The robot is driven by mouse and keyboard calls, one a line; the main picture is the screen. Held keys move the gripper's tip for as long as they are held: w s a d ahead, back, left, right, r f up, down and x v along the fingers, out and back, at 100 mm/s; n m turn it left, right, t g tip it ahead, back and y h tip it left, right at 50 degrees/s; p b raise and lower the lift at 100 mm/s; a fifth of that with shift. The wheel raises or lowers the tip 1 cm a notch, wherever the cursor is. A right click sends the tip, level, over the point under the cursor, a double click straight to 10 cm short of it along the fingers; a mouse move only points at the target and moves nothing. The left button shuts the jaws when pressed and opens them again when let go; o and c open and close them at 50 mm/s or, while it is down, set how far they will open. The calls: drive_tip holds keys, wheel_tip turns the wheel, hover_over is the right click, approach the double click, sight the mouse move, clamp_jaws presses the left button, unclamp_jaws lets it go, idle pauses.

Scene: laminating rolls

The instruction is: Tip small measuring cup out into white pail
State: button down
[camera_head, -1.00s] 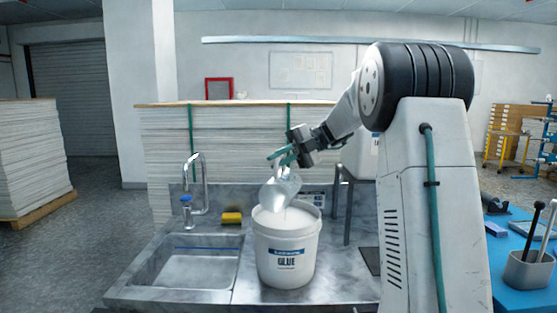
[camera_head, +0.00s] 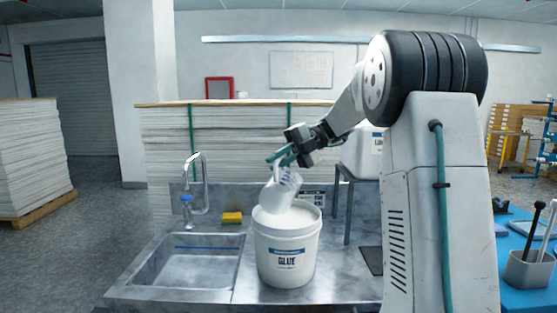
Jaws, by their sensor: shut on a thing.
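The small measuring cup (camera_head: 281,190) is a clear, whitish cup with dark markings on its side. My gripper (camera_head: 283,156) is shut on its upper part and holds it above the white pail (camera_head: 286,258). The cup is tilted, and its lower end is over or just inside the pail's open top; I cannot tell which. The pail stands upright on the counter, has a blue "GLUE" label, and holds white material near its rim. I cannot make out what is in the cup.
A sink (camera_head: 188,261) with a curved faucet (camera_head: 198,180) lies left of the pail. A yellow sponge (camera_head: 232,218) sits behind the sink. A dark metal stand (camera_head: 348,205) carries a white container right of the pail. A blue table (camera_head: 525,275) is at far right.

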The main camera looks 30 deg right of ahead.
sight(274, 184)
drive_tip(key=shift+s+a+f+n+t+h, duration=0.15)
drive_tip(key=shift+s+a+n+t+h, duration=0.15)
drive_tip(key=shift+s+a+n+h, duration=0.35)
drive_tip(key=shift+a, duration=0.15)
drive_tip(key=shift+s+a+f+n+t+h, duration=0.25)
drive_tip(key=shift+s+a+f+n+h, duration=0.05)
drive_tip(key=shift+s+a+f+h, duration=0.3)
drive_tip(key=shift+s+a+f+n+t+h, duration=0.25)
drive_tip(key=shift+s+a+f+h, duration=0.15)
drive_tip(key=shift+f, duration=0.25)
drive_tip(key=shift+d, duration=0.1)
idle(0.4)
drive_tip(key=shift+s+a+f+n+t+h, duration=0.45)
drive_tip(key=shift+s+a+n+t+h, duration=0.2)
drive_tip(key=shift+h, duration=0.4)
